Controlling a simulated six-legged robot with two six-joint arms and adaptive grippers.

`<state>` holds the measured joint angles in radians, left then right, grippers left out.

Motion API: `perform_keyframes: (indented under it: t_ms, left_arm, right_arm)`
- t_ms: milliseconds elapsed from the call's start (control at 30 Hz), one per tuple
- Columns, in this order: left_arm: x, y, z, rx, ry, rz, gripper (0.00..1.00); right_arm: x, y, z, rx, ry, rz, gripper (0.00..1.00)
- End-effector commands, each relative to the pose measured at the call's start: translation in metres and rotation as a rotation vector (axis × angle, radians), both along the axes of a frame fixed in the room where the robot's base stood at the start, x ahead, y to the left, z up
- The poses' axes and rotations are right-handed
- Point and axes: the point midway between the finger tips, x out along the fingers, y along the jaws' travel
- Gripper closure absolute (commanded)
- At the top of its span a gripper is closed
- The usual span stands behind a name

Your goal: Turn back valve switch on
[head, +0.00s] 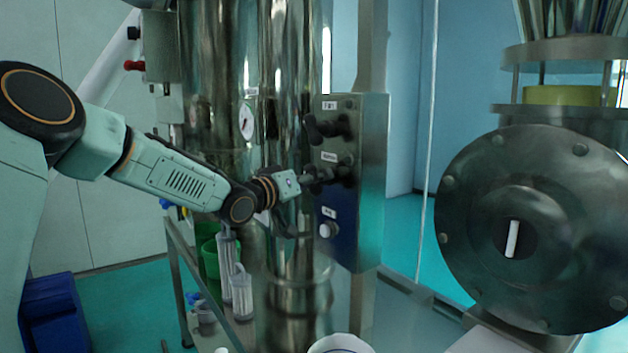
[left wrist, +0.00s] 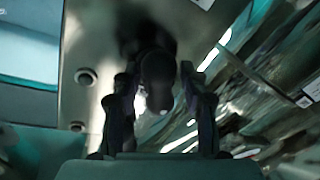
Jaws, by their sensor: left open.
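A steel control box (head: 358,195) carries a black upper switch (head: 327,128), a black middle switch (head: 345,172) and a pale round button (head: 328,230), each with a small label too blurred to read surely. I cannot tell which one is the back valve switch. My left gripper (head: 318,180) is at the middle switch and partly hides it. In the left wrist view, my left gripper (left wrist: 160,112) is open, with a black knob (left wrist: 158,80) between its fingers. I cannot tell whether the fingers touch it. My right gripper is in neither view.
Shiny steel cylinders with a gauge (head: 246,122) stand left of the box. A low rack (head: 184,270) with clear containers and a green bucket is below my arm. A large round steel flange (head: 470,230) stands at right. A blue bin (head: 55,310) is on the floor at left.

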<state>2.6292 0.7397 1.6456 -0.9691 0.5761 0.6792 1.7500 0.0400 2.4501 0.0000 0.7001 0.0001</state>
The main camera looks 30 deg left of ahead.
Motion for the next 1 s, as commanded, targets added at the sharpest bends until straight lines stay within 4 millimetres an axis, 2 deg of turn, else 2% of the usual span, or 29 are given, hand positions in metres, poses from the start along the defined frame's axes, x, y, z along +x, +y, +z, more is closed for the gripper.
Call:
perform_keyframes:
  t_ms: [133,633,1000]
  left_arm:
    - [-0.0003,0.0002,-0.0001,-0.001,0.0,0.0,0.57]
    - [-0.0004,0.0,-0.0001,0.0,0.0,0.0,0.99]
    - [-0.0005,0.0001,-0.0009,0.017,-0.007,0.0,1.0]
  right_arm:
    - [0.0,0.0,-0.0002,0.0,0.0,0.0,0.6]
    - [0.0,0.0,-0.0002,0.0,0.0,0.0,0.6]
    - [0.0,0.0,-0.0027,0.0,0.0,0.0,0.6]
